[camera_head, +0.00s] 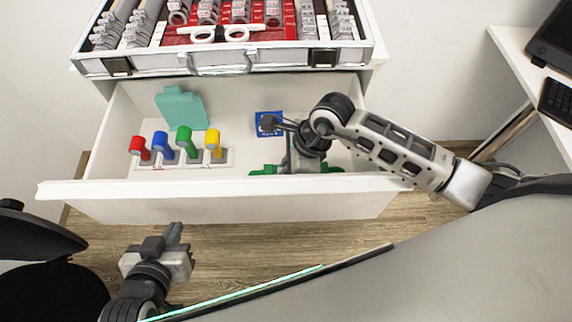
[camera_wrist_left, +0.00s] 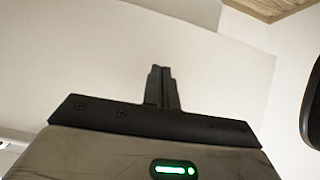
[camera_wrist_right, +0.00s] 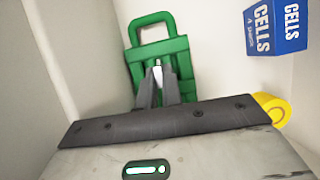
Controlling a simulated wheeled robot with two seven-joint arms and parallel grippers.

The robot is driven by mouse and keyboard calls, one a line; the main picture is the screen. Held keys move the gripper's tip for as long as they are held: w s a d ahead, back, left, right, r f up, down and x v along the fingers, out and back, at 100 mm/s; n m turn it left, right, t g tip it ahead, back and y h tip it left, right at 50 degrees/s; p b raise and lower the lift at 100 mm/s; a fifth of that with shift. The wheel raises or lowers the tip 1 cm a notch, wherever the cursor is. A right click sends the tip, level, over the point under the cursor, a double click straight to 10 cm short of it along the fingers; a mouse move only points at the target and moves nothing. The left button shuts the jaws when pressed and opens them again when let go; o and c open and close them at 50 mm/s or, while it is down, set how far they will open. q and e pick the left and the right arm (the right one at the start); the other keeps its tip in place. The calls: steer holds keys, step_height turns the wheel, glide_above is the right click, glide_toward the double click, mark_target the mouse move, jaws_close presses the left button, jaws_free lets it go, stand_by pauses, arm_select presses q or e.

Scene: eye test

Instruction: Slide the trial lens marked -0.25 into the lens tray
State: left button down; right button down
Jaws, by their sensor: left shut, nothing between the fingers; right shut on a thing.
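The lens case with a red insert (camera_head: 286,30) stands open on top of the cabinet, holding rows of lenses. I cannot read -0.25 on any lens. My right gripper (camera_wrist_right: 157,72) is down inside the open drawer, over a green object with a loop handle (camera_wrist_right: 158,42). Its fingers are shut on a small pale thing, barely visible at the tips. Whether this is a lens or part of the green object, I cannot tell. My left gripper (camera_head: 174,231) is shut and empty in front of the drawer, low at the left; it also shows in the left wrist view (camera_wrist_left: 162,75).
White trial-frame glasses (camera_head: 222,33) lie on the case's front part. The drawer (camera_head: 230,190) also holds a teal object (camera_head: 182,106), several colour-topped handles (camera_head: 184,138) in a rack and a blue CELLS box (camera_wrist_right: 276,28). A desk with a keyboard (camera_head: 557,102) is at right.

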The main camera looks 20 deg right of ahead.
steer(key=shift+f+b, duration=0.45)
steer(key=shift+f, duration=0.2)
steer(key=c, duration=1.5)
jaws_free()
steer(key=shift+r, duration=0.1)
arm_select(q)
steer(key=shift+f, duration=0.3)
steer(key=shift+w+d+r, duration=0.2)
steer(key=shift+d+r, duration=0.1)
steer(key=shift+r, duration=0.25)
arm_select(e)
steer(key=v, duration=0.3)
arm_select(q)
steer(key=shift+s+a+f, duration=0.15)
steer(key=shift+f, duration=0.05)
arm_select(e)
steer(key=v, duration=1.3)
